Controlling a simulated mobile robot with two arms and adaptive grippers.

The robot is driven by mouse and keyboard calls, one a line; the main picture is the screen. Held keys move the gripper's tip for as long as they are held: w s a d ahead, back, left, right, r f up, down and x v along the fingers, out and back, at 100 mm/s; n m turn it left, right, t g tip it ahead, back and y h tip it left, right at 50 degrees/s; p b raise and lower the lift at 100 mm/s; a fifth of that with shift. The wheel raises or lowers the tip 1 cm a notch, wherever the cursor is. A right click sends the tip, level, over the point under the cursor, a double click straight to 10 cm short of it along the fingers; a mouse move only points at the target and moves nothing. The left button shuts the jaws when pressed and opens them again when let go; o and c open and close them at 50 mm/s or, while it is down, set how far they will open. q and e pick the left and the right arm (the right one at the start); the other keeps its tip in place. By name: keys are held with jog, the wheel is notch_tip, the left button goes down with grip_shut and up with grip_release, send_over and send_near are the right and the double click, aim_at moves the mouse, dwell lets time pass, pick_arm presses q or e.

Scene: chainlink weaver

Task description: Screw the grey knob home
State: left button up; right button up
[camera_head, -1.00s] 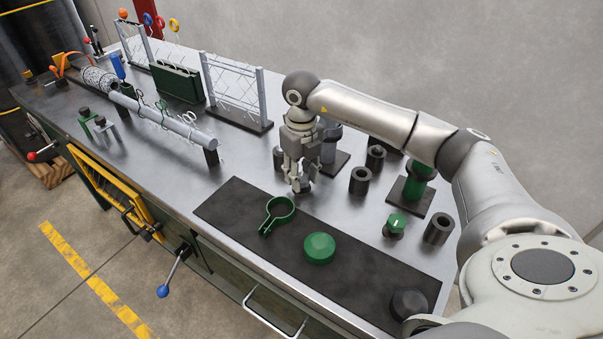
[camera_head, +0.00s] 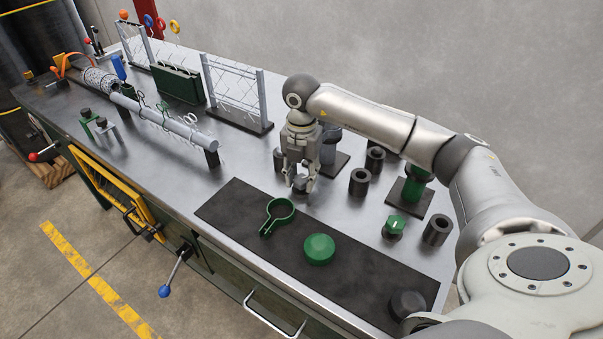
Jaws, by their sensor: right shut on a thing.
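My right gripper (camera_head: 302,188) points down at the back edge of the dark mat. It is shut on the grey knob (camera_head: 301,182), which shows only as a small grey piece between the fingers. The fingers hide most of the knob and whatever is under it, so I cannot tell how far down it sits. My left gripper is out of view.
A green knob (camera_head: 395,225) stands to the right, near dark hollow cylinders (camera_head: 437,229). On the dark mat (camera_head: 235,208) lie a green ring with a handle (camera_head: 281,209) and a green cap (camera_head: 319,249). A mesh frame (camera_head: 235,90) stands behind left.

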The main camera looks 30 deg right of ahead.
jog(key=m, duration=0.2)
jog(key=m+p, duration=0.1)
jog(key=m, duration=0.1)
jog(key=shift+w+d+r+m, duration=0.1)
jog(key=shift+r+m, duration=0.05)
jog(key=shift+m, duration=0.15)
jog(key=m+p, duration=0.1)
jog(key=m, duration=0.3)
jog(key=shift+m, duration=0.3)
jog(key=m+p, duration=0.1)
jog(key=m, duration=0.3)
jog(key=shift+r+m+p, duration=0.1)
jog(key=shift+m+p, duration=0.2)
jog(key=shift+p, duration=0.1)
jog(key=shift+m+p, duration=0.65)
jog(key=shift+m, duration=0.25)
jog(key=m+p, duration=0.6)
jog(key=p, duration=0.7)
jog(key=shift+r+m+p, duration=0.15)
jog(key=shift+m+p, duration=0.15)
jog(key=shift+p, duration=0.1)
jog(key=shift+f+m+p, duration=0.25)
jog(key=shift+m+p, duration=0.35)
jog(key=shift+p, duration=0.5)
